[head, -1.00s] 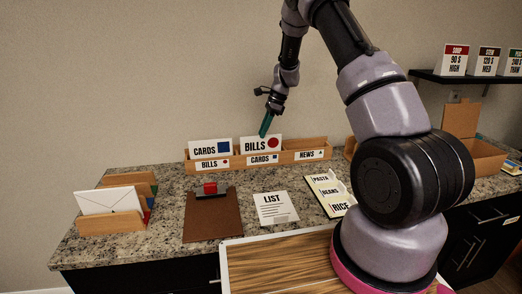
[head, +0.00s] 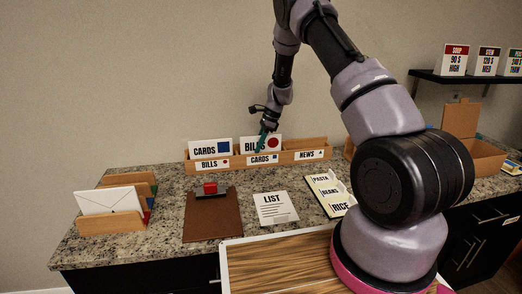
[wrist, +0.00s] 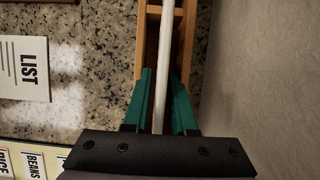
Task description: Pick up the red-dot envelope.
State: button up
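The red-dot envelope (head: 272,143) is white, reads "BILLS" with a red dot, and stands upright in the middle of the wooden sorter (head: 216,170). My gripper (head: 263,143) is at its top, its teal fingers covering part of the lettering. In the wrist view, the envelope (wrist: 166,50) shows as a thin white edge running between the two fingers of my gripper (wrist: 161,85). The fingers are apart, one on each side of the envelope, with gaps visible. The envelope's lower part is hidden by the sorter's front.
A blue-square "CARDS" envelope (head: 208,148) stands just left in the sorter. The wall (head: 180,80) is close behind. A letter holder (head: 105,224), clipboard (head: 212,220), list sheet (head: 275,209) and label board (head: 327,193) lie around the counter.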

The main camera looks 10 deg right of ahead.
jog(key=shift+f, duration=0.25)
dwell(0.3)
grip_shut()
jog(key=shift+r, duration=0.1)
